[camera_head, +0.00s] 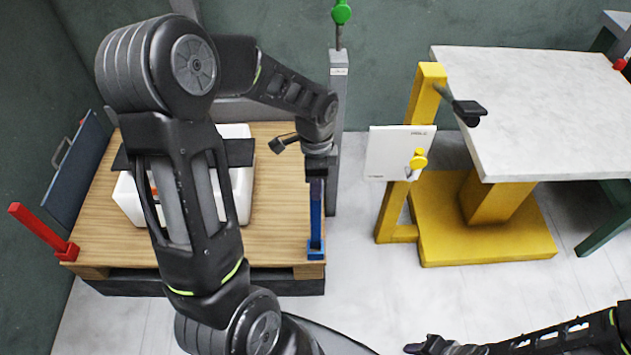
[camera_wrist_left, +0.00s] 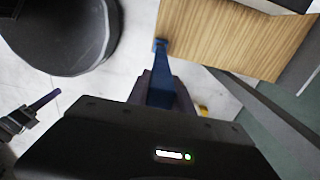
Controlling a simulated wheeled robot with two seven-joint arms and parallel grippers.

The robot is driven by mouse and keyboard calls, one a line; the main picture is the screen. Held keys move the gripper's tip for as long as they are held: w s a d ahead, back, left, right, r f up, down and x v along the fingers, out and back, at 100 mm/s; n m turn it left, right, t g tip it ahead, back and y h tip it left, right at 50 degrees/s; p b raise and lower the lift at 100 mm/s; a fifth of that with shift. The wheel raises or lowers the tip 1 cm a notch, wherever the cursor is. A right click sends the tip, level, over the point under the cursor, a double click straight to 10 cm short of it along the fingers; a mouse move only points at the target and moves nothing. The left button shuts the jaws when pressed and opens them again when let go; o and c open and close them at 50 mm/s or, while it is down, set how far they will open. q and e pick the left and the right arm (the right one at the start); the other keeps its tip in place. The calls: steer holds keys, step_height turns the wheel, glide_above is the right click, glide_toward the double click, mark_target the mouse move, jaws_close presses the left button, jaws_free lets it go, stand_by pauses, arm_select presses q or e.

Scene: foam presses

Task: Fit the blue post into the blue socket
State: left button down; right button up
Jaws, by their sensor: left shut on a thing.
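The blue post (camera_head: 316,217) is held by my left gripper (camera_head: 318,178) at its upper end. It hangs down over the front right corner of the wooden pallet. The blue socket (camera_head: 316,250) sits at that corner, and the post's lower end meets it in the head view; I cannot tell how deep it is in. In the left wrist view the post (camera_wrist_left: 161,88) runs from between my fingers towards the blue socket (camera_wrist_left: 160,45). My right gripper (camera_head: 416,347) is low at the bottom edge, away from the post; its jaws are unclear.
A red post (camera_head: 36,228) leans in a red socket (camera_head: 68,252) at the pallet's (camera_head: 276,200) front left corner. A grey pillar (camera_head: 338,130) and a yellow press (camera_head: 480,225) stand to the right, with bare floor between.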

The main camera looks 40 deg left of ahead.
mark_target(315, 209)
arm_select(q)
steer(key=shift+f+b, duration=1.55)
steer(key=shift+f, duration=0.9)
steer(key=shift+f+b, duration=1.95)
steer(key=shift+f, duration=1.1)
steer(key=c, duration=1)
jaws_free()
steer(key=shift+c, duration=0.2)
step_height(315, 209, up, 8)
steer(key=p, duration=0.1)
steer(key=shift+p, duration=0.4)
